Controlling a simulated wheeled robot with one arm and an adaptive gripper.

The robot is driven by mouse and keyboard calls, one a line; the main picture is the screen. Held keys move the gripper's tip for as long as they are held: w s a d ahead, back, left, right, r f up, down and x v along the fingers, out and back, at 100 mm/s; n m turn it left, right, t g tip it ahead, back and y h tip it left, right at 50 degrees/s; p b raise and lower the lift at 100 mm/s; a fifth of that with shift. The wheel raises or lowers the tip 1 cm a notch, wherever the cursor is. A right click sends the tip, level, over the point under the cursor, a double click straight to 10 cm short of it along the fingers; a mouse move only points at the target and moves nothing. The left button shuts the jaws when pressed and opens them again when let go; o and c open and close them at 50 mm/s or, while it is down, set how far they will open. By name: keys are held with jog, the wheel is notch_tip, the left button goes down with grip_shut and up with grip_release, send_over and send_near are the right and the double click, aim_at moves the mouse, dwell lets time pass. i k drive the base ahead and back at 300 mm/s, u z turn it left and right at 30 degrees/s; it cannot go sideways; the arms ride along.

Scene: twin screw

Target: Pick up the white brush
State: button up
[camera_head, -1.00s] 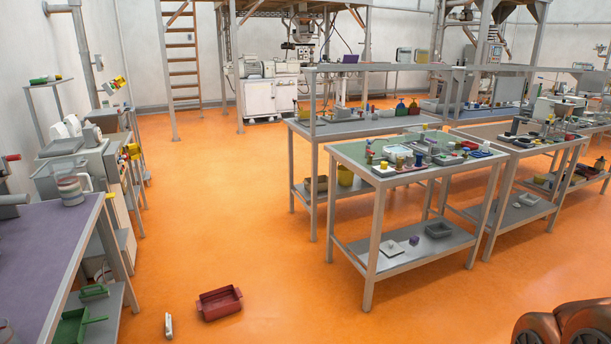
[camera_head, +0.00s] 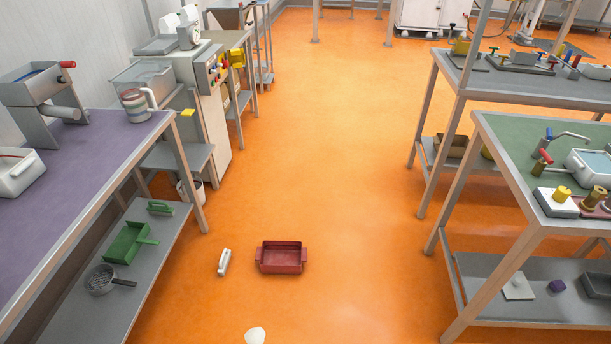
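The white brush (camera_head: 224,262) lies on the orange floor, left of the red tray (camera_head: 281,257). It is small and narrow, with a raised handle, and its long side runs roughly away from me. A narrow strip of floor separates it from the tray. Nothing covers it. My gripper is not in view.
A purple-topped table (camera_head: 80,160) stands on the left, with a green brush (camera_head: 159,208), a green dustpan (camera_head: 125,243) and a strainer (camera_head: 101,280) on its lower shelf. A green-topped table (camera_head: 520,150) stands right. A white object (camera_head: 255,335), unclear, is cut off below. Floor between is open.

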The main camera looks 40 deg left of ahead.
aim_at(224, 261)
jog(key=i, duration=0.95)
jog(key=u, duration=1.75)
jog(key=i, duration=1.9)
jog(key=u, duration=3.45)
